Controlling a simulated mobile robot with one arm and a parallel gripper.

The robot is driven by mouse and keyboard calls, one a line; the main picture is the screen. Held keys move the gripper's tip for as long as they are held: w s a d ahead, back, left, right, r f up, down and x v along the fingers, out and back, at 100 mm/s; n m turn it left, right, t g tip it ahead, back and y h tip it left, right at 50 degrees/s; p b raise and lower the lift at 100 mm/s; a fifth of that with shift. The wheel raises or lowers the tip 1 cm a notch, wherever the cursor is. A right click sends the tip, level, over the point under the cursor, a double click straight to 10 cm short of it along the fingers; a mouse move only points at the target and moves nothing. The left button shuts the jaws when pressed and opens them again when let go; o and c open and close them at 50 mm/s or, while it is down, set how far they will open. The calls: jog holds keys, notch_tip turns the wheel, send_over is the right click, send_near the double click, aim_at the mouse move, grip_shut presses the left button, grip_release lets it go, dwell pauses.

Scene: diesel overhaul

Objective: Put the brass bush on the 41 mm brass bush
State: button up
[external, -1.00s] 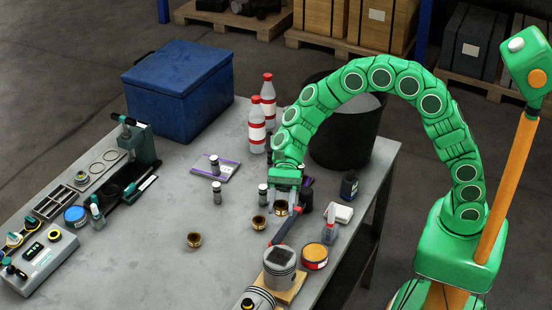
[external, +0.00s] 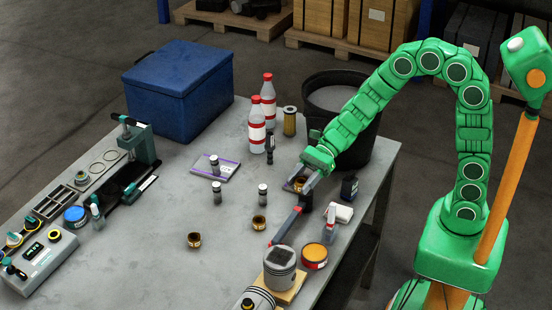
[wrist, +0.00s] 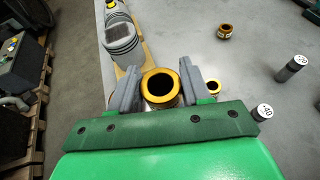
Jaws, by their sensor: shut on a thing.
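My gripper (external: 305,184) is shut on a brass bush (wrist: 161,88), a short gold ring with a dark bore. In the external view the held bush (external: 299,184) shows between the fingers over the table's right part. Two similar brass bushes stand apart on the table: a nearer one (external: 259,222) and one farther left (external: 194,239). In the wrist view they show as a small ring partly behind the right finger (wrist: 213,88) and a ring farther off (wrist: 224,30). I cannot read which is 41 mm.
Dark labelled cylinders (external: 262,194) (external: 217,192) stand near the bushes. A long dark tool (external: 285,228), a piston (external: 280,263) and an orange-lidded tin (external: 314,255) lie toward the front right. Bare table surrounds the left bush.

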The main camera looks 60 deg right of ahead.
jog(key=shift+s+d+f+m+t+h, duration=0.15)
jog(key=shift+d+f+m+t, duration=0.05)
jog(key=shift+d, duration=0.2)
jog(key=shift+s+d+f+m+t+h, duration=0.1)
jog(key=shift+d+f+m+t+h, duration=0.1)
jog(key=shift+d, duration=0.15)
send_over(259, 220)
jog(key=s+d, duration=0.2)
jog(key=s, duration=0.2)
notch_tip(259, 220, down, 4)
jog(key=w+f, duration=0.1)
jog(key=w+a+f, duration=0.1)
jog(key=f, duration=0.2)
jog(key=shift+w+a+f, duration=0.1)
jog(key=shift+w+a, duration=0.1)
jog(key=shift+w, duration=0.2)
jog(key=shift+w+a+f, duration=0.2)
jog(key=shift+w+f, duration=0.15)
jog(key=shift+f, duration=0.1)
jog(key=shift+w+a+f, duration=0.15)
jog(key=shift+w+f, duration=0.15)
jog(key=shift+f, duration=1.55)
jog(key=shift+f, duration=0.15)
jog(key=o, duration=1.3)
jog(key=shift+o, duration=0.2)
